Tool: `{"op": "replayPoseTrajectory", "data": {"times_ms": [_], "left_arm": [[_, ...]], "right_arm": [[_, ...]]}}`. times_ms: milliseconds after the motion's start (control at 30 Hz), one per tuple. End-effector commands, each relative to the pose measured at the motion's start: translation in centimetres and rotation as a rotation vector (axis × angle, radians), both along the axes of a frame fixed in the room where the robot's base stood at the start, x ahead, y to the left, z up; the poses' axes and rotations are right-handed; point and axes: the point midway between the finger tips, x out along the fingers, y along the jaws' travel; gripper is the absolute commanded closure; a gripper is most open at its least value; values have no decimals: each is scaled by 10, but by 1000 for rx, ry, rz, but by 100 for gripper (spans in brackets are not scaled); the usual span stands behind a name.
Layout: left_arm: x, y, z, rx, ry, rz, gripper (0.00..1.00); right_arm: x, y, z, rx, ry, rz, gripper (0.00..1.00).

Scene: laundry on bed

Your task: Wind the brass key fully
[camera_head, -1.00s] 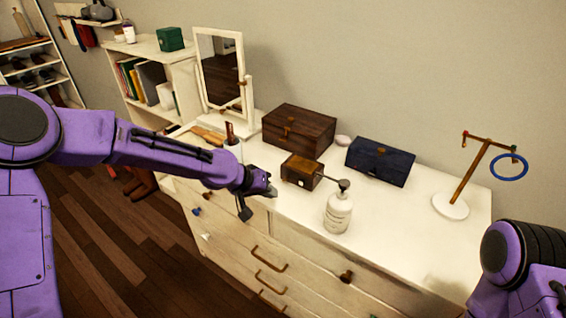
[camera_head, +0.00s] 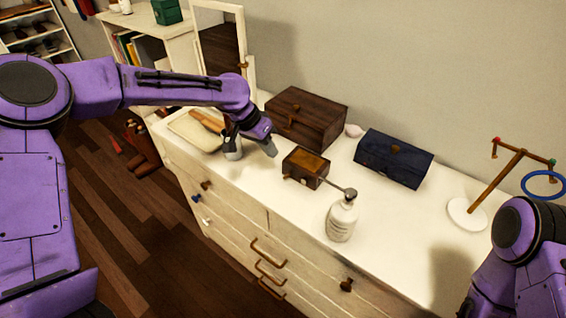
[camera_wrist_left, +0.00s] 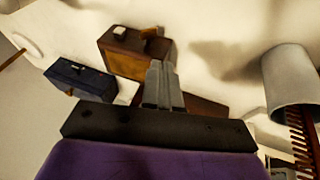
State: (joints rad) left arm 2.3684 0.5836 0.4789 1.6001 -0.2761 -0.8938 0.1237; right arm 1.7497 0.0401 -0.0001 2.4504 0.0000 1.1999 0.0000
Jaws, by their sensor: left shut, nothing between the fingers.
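A small brown wooden box (camera_head: 306,167) sits on the white dresser top. A small brass-coloured piece, apparently the brass key (camera_head: 288,177), shows on its left-hand end; its exact shape is too small to tell. My left gripper (camera_head: 272,152) is shut and empty, just left of and behind the box, apart from the key. In the left wrist view its closed fingers (camera_wrist_left: 160,84) partly cover one of two brown boxes. My right arm shows at the lower right, but its gripper is out of view.
A white pump bottle (camera_head: 342,218) stands close to the small box. A larger dark wooden box (camera_head: 306,118) and a blue box (camera_head: 394,158) are behind. A cup (camera_head: 232,146) stands left, below my left wrist. A stand with a blue ring (camera_head: 543,184) is far right.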

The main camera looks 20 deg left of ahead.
Motion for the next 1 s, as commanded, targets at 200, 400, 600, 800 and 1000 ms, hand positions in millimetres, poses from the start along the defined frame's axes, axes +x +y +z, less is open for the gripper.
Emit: {"op": "replayPoseTrajectory", "data": {"times_ms": [200,400,600,800,1000], "left_arm": [[1,-23,-34,2,4,-4,100],[-3,-38,-48,2,0,-4,100],[-4,-39,-51,1,-1,-3,100],[-4,-39,-50,2,-2,-2,100],[-5,-36,-49,37,-13,3,100]], "right_arm": [[0,0,11,0,-1,0,57],[0,0,16,-1,-1,0,57],[0,0,15,-1,-1,0,57],[0,0,15,-1,-1,0,57],[0,0,20,-1,-1,0,57]]}}
